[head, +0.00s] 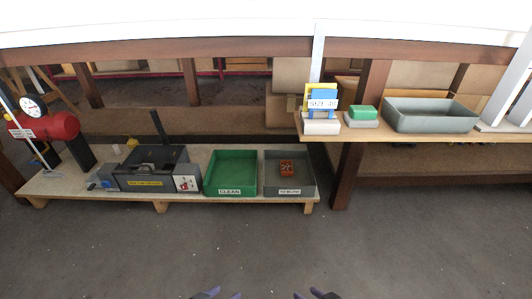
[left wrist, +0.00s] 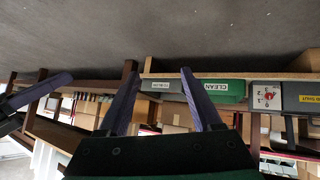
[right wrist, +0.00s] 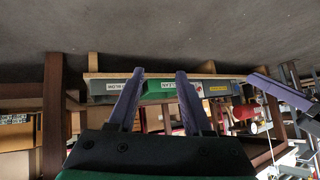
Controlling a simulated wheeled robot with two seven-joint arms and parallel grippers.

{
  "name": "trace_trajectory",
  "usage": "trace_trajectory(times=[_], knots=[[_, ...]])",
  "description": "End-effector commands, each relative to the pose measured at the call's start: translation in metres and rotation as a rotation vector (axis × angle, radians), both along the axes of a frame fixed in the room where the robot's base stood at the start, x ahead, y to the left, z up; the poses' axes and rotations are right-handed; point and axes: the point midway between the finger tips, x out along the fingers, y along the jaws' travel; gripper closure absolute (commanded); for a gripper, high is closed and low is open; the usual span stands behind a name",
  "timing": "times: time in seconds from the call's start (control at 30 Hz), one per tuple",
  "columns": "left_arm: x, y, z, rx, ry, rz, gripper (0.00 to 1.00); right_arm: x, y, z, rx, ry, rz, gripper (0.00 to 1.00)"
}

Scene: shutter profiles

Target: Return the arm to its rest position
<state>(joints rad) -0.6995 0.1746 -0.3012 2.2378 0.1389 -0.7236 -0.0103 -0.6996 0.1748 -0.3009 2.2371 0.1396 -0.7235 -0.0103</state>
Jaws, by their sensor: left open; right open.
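My left gripper (head: 221,294) and right gripper (head: 316,294) show only as dark purple fingertips at the bottom edge of the head view, side by side over the floor. In the left wrist view my left gripper (left wrist: 157,70) has its two purple fingers spread with nothing between them. In the right wrist view my right gripper (right wrist: 160,72) is likewise open and empty. Both wrist views show the scene upside down, with the benches well beyond the fingers. My arms are otherwise hidden in the head view.
A low bench board (head: 110,196) carries a red machine (head: 60,126), a dark fixture (head: 150,168), a green CLEAN tray (head: 231,172) and a grey tray (head: 290,188) holding an orange-brown piece (head: 287,167). A higher shelf at right holds a grey bin (head: 430,115). The floor in front is clear.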

Motion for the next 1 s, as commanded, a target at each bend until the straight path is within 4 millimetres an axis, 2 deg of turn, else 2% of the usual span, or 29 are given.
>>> trace_trajectory(times=[0.03,0.23,0.27,0.37,0.57,0.67,0.8,0.9,1.0], knots=[[-0.003,-0.012,0.015,-0.043,-0.033,-0.003,0.34,-0.003,0.012,0.015,0.042,-0.032,0.004,0.5],[-0.021,-0.053,0.055,-0.26,-0.22,0.043,0.34,-0.021,0.054,0.055,0.26,-0.22,-0.043,0.5],[-0.021,-0.049,0.059,-0.234,-0.206,0.044,0.34,-0.021,0.049,0.059,0.234,-0.206,-0.044,0.5],[-0.029,-0.03,0.05,-0.14,-0.127,0.04,0.34,-0.028,0.03,0.05,0.141,-0.128,-0.04,0.5],[-0.061,0.019,0.042,0.044,0.054,0.042,0.34,-0.061,-0.019,0.043,-0.044,0.053,-0.042,0.5],[-0.089,0.052,0.049,0.141,0.172,0.048,0.34,-0.089,-0.052,0.049,-0.142,0.172,-0.047,0.5],[-0.142,0.098,0.07,0.265,0.356,0.056,0.34,-0.142,-0.099,0.07,-0.265,0.356,-0.055,0.5],[-0.183,0.125,0.09,0.331,0.481,0.059,0.34,-0.183,-0.124,0.09,-0.33,0.48,-0.059,0.5],[-0.215,0.14,0.102,0.369,0.574,0.06,0.34,-0.215,-0.14,0.102,-0.369,0.574,-0.059,0.5]])
